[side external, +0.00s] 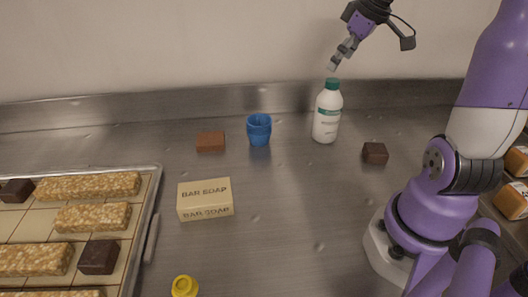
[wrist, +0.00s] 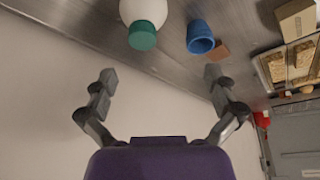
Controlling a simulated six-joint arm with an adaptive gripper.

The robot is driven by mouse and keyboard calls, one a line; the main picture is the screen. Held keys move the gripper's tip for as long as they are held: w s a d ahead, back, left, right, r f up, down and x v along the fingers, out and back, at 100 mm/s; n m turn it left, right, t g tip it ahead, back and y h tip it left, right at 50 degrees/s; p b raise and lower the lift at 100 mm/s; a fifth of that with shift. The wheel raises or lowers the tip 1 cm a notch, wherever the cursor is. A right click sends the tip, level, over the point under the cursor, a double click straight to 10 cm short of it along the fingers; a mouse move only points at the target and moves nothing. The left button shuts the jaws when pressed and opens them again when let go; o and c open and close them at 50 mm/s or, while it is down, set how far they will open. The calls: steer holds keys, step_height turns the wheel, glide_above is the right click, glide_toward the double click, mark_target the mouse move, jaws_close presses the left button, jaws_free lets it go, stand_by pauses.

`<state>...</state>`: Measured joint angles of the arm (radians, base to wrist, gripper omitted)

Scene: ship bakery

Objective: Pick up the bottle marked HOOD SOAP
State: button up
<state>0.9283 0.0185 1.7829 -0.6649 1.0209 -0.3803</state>
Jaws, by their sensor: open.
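A blue cup (side external: 259,130) stands left of the bottle, beside a reddish-brown block (side external: 210,142). A dark brown block (side external: 375,153) lies to its right. A BAR SOAP box (side external: 205,199), a yellow ring-shaped item (side external: 185,286) and a tray (side external: 157,190) of bars are nearer. A wall rises behind.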

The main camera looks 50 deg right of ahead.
glide_above(328, 94)
steer(key=d, duration=0.1)
steer(key=f, duration=0.4)
steer(key=shift+s+d+f, duration=0.1)
steer(key=shift+s+d, duration=0.1)
steer(key=shift+s, duration=0.15)
steer(key=x, duration=0.6)
steer(key=shift+s+d+f, duration=0.25)
steer(key=shift+s+d, duration=0.05)
steer(key=shift+s, duration=0.05)
steer(key=c, duration=1.3)
